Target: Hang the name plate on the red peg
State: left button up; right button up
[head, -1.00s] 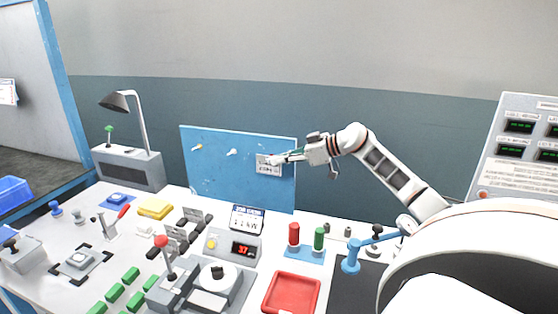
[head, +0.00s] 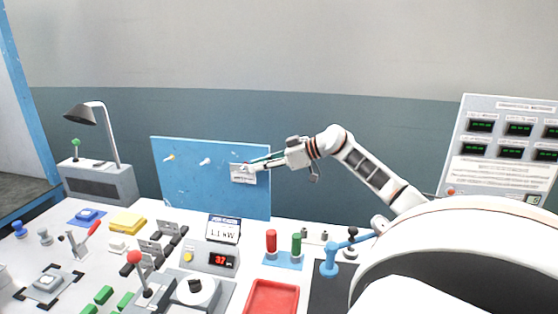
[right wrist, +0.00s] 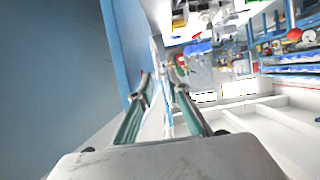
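The name plate (head: 243,176) is a small white plate with dark lettering, upright against the blue board (head: 212,194) at its right part. A small reddish spot shows at its top edge, but the fingers partly cover it, so I cannot clearly tell the red peg or how the plate sits on it. My right gripper (head: 250,166) reaches in from the right, its fingertips by the plate's top. In the right wrist view the gripper (right wrist: 162,72) has its fingers apart beside the blue board (right wrist: 122,45). A pale strip shows between them. My left gripper is out of view.
Clear space lies above the board.

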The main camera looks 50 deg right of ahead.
jog(key=v, duration=0.9)
jog(key=shift+s+d, duration=0.2)
jog(key=shift+s, duration=0.2)
